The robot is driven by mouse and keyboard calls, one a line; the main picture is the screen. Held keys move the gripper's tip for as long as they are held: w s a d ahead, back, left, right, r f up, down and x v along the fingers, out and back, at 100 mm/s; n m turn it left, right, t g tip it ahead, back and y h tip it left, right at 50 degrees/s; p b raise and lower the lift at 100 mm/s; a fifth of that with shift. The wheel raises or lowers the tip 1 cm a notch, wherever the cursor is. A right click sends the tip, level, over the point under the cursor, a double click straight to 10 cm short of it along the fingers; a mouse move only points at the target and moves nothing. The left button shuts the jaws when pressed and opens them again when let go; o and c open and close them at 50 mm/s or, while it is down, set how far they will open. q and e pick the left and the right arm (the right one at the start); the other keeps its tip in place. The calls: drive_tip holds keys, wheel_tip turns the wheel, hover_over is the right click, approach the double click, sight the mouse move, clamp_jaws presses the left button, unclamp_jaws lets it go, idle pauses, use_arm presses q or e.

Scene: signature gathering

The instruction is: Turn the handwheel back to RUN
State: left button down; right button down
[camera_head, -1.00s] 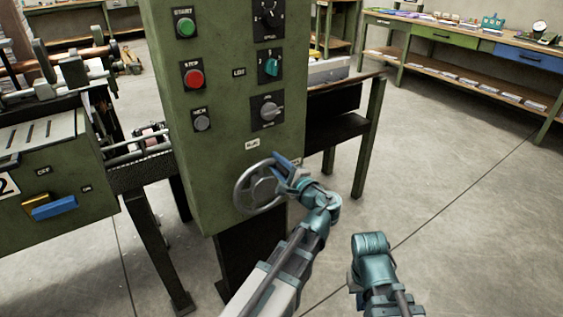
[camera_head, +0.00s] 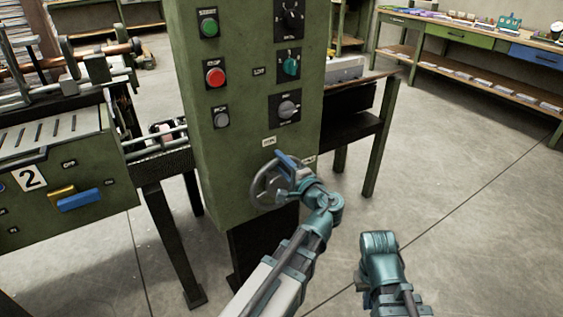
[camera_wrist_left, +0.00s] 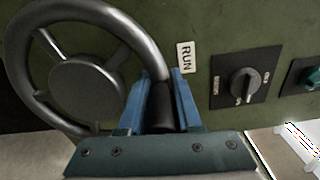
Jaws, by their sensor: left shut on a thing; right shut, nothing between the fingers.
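The grey spoked handwheel (camera_head: 257,190) is on the lower front of the green control cabinet; its rim and hub (camera_wrist_left: 87,88) fill the left of the left wrist view. My left gripper (camera_head: 287,163) is at the wheel's upper right. In the left wrist view its blue fingers (camera_wrist_left: 158,92) are shut around the wheel's dark handle (camera_wrist_left: 160,112). The RUN label (camera_wrist_left: 186,57) is on the cabinet just beyond the rim, close to the handle; it sits above the wheel in the head view (camera_head: 269,141). My right gripper (camera_head: 361,284) is shut and empty, low over the floor, its fingertips mostly hidden.
Above the wheel are a grey rotary knob (camera_head: 287,107), a teal knob (camera_head: 290,67), a red button (camera_head: 215,76) and a green button (camera_head: 209,26). A second small label (camera_head: 308,159) is right of the wheel. A dark table (camera_head: 372,150) stands behind; floor at right is clear.

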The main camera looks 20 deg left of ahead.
use_arm(q)
drive_tip(key=shift+s+a, duration=0.2)
drive_tip(key=shift+s, duration=0.05)
drive_tip(key=c, duration=0.6)
unclamp_jaws()
drive_tip(key=shift+r, duration=0.1)
use_arm(e)
drive_tip(key=shift+s, duration=0.1)
use_arm(q)
drive_tip(key=shift+d, duration=0.15)
